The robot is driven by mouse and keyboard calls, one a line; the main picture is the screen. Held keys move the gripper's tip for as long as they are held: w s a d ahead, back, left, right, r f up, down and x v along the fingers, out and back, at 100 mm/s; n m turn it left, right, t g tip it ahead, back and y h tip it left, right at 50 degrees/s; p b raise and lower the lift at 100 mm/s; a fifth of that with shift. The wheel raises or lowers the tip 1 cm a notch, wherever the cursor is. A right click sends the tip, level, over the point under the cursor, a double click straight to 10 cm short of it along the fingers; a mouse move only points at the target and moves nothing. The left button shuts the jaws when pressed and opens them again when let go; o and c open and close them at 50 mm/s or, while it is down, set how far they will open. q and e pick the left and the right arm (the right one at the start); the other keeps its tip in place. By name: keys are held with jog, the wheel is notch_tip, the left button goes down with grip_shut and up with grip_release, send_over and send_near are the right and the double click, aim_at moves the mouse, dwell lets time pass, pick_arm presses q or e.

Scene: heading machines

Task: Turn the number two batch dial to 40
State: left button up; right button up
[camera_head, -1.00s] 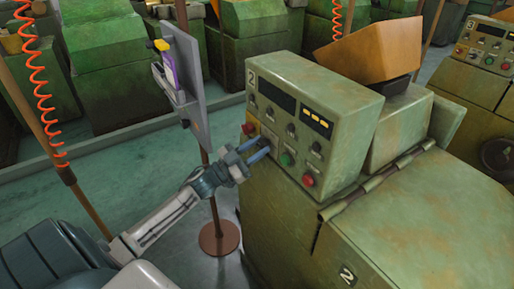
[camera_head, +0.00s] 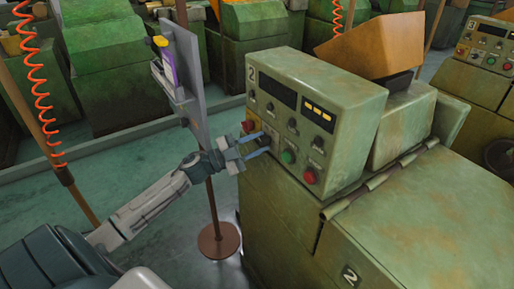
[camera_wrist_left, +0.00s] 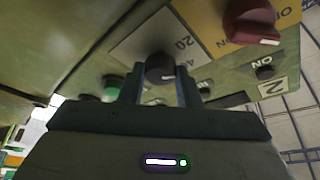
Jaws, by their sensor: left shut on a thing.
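The batch dial is a dark round knob (camera_wrist_left: 160,68) on a pale plate marked 20 and, partly hidden, 40, in the left wrist view. In the head view the dial (camera_head: 264,141) is on the lower left of the green number 2 control panel (camera_head: 305,110). My left gripper (camera_head: 262,145) reaches it from the left. Its two fingers (camera_wrist_left: 160,84) are on either side of the dial, shut on it. A small light mark shows on the dial; its exact setting is unclear. My right gripper is not in view.
A red knob (camera_wrist_left: 250,20) on a yellow plate sits close beside the dial. Green (camera_head: 288,157) and red (camera_head: 309,176) buttons are to its right.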

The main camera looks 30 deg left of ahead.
pick_arm(q)
jog(key=m+g, duration=0.1)
jog(key=m, duration=0.2)
jog(key=shift+a, duration=0.1)
jog(key=shift+r+m+g+b, duration=0.1)
jog(key=shift+m+g+b, duration=0.45)
jog(key=shift+m, duration=1.05)
jog(key=shift+m+g, duration=0.25)
jog(key=shift+m, duration=0.05)
jog(key=o, duration=1)
